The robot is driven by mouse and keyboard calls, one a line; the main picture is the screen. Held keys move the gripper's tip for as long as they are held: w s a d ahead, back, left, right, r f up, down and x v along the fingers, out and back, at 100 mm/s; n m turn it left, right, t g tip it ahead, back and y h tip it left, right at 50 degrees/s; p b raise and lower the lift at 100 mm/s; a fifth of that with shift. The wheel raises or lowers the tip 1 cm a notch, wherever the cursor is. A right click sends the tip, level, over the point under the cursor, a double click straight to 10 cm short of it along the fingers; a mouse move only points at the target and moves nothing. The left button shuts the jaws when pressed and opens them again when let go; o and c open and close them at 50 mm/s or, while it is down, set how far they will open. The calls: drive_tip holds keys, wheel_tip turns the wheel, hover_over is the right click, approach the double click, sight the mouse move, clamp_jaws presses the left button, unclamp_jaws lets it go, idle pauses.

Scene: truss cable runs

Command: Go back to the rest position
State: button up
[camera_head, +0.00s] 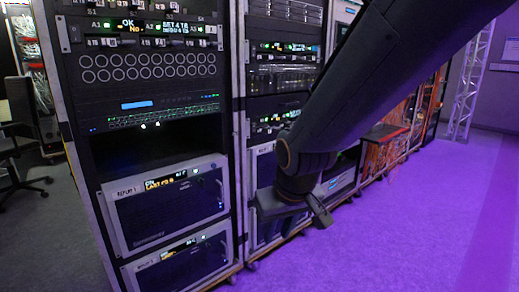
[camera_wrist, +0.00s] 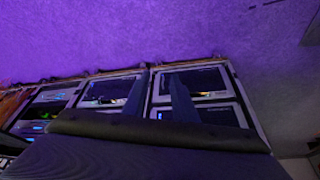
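My gripper (camera_head: 294,208) hangs at the end of my dark arm, in front of the lower part of the equipment racks in the head view. Its two fingers stand apart with nothing between them, so it is open and empty. In the wrist view the two dark fingers of my gripper (camera_wrist: 157,85) also show apart, with the rack fronts behind them. My arm hides part of the racks in the head view.
A rack (camera_head: 148,110) with lit panels stands at the left, and a second rack (camera_head: 281,78) stands beside it. A dark chair (camera_head: 18,140) is at the far left. Purple-lit floor (camera_head: 400,230) lies open at the right. A metal truss (camera_head: 470,80) stands behind.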

drive_tip(key=s+d+r+g, duration=0.1)
drive_tip(key=s+d+g, duration=0.1)
drive_tip(key=s, duration=0.7)
drive_tip(key=s+d+r+g, duration=0.1)
drive_tip(key=s+d+g, duration=0.15)
drive_tip(key=s, duration=0.55)
drive_tip(key=d+r+m+h+p, duration=0.1)
drive_tip(key=d+r+m+p, duration=0.3)
drive_tip(key=d+r+p, duration=0.6)
wheel_tip(320, 180, up, 3)
drive_tip(key=p, duration=1.1)
drive_tip(key=shift+d+f, duration=0.15)
drive_tip(key=shift+d, duration=0.2)
